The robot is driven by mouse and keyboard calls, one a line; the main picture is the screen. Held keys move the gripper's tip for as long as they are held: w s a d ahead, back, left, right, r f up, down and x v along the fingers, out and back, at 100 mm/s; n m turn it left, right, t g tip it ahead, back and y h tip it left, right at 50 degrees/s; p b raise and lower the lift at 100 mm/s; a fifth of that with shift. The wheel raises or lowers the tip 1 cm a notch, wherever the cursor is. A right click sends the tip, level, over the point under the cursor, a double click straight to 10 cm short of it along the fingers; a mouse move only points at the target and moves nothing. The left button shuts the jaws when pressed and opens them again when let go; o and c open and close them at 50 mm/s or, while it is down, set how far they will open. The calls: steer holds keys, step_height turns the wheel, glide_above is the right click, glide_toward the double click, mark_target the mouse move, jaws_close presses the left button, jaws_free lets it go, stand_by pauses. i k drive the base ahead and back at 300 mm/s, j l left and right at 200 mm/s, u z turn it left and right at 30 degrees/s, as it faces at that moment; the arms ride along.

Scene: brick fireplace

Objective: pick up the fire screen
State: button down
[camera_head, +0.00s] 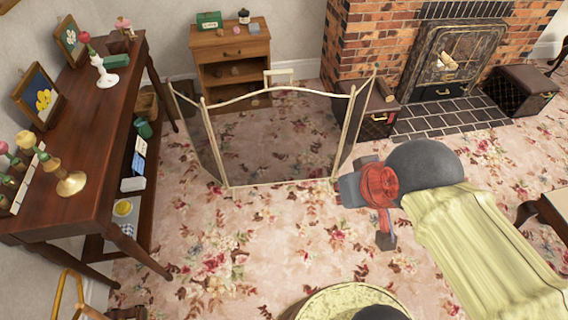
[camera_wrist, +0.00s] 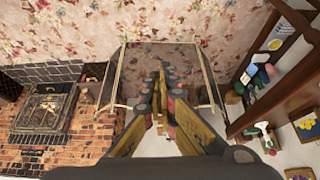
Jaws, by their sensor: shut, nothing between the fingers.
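The fire screen (camera_head: 281,140) stands upright on the carpet in the head view. It has a thin pale-gold frame, dark see-through mesh, two angled side panels and a small handle (camera_head: 278,74) above its top edge. It also shows in the wrist view (camera_wrist: 200,66), upside down and partly hidden behind my fingers. My gripper (camera_wrist: 161,76) is shut and empty, its fingers overlapping the middle of the screen in that view. In the head view my arm's end is right of the screen and nearer to me, apart from it. The fingertips are hard to make out there.
A small wooden cabinet (camera_head: 232,56) stands behind the screen. The brick fireplace (camera_head: 366,30) is at the back right, with dark boxes (camera_head: 521,88) beside it. A long wooden side table (camera_head: 85,140) with ornaments is at left. Floral carpet (camera_head: 215,245) in front is mostly clear.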

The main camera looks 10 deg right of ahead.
mark_target(266, 136)
steer(key=i+l+u, duration=0.15)
steer(key=l, duration=0.2)
steer(key=i+l+u, duration=0.15)
steer(key=l, duration=0.25)
steer(key=i+l+u, duration=0.15)
steer(key=l, duration=0.25)
steer(key=i+l+u, duration=0.15)
steer(key=l, duration=0.25)
steer(key=i, duration=0.45)
